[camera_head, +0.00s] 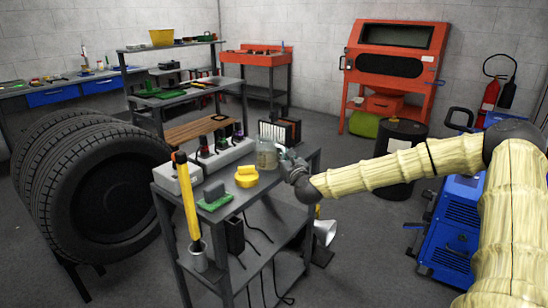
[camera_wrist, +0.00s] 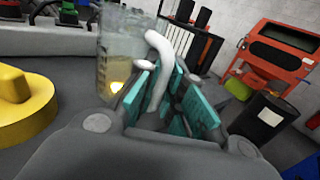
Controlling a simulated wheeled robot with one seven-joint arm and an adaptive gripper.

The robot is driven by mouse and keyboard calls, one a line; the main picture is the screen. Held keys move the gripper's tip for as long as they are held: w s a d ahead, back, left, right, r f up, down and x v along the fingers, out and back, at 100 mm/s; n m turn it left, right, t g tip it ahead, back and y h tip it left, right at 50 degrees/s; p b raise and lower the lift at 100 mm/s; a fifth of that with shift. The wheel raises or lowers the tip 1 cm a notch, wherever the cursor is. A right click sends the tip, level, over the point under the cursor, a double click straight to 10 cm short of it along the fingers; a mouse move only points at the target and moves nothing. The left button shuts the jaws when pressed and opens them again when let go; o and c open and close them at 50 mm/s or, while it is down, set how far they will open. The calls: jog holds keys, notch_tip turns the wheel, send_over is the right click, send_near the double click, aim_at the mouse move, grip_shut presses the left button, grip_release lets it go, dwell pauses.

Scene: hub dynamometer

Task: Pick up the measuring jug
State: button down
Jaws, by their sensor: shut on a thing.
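The measuring jug (camera_head: 266,157) is a clear container with a pale handle, standing at the right side of the grey cart's top (camera_head: 270,178). In the wrist view the jug (camera_wrist: 122,48) is at the upper left, upright, with its white handle (camera_wrist: 160,62) between my fingers. My gripper (camera_head: 287,160) reaches the jug from the right. In the wrist view my gripper (camera_wrist: 168,100) has teal finger pads shut on the handle. I cannot tell whether the jug's base touches the cart top.
A yellow round object (camera_head: 246,176) sits left of the jug, close by. A white charger strip (camera_head: 222,155) and a dark-slotted rack (camera_head: 282,131) stand behind it. A green-and-grey item (camera_head: 215,197) lies near the front edge. Floor right of the cart is partly open.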

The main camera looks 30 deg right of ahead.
jog(key=shift+r, duration=0.15)
jog(key=shift+r, duration=1.35)
jog(key=d+r+p+v, duration=0.1)
jog(key=d+r+v, duration=0.1)
jog(key=v, duration=1.3)
jog(key=shift+s, duration=0.55)
jog(key=shift+f, duration=0.1)
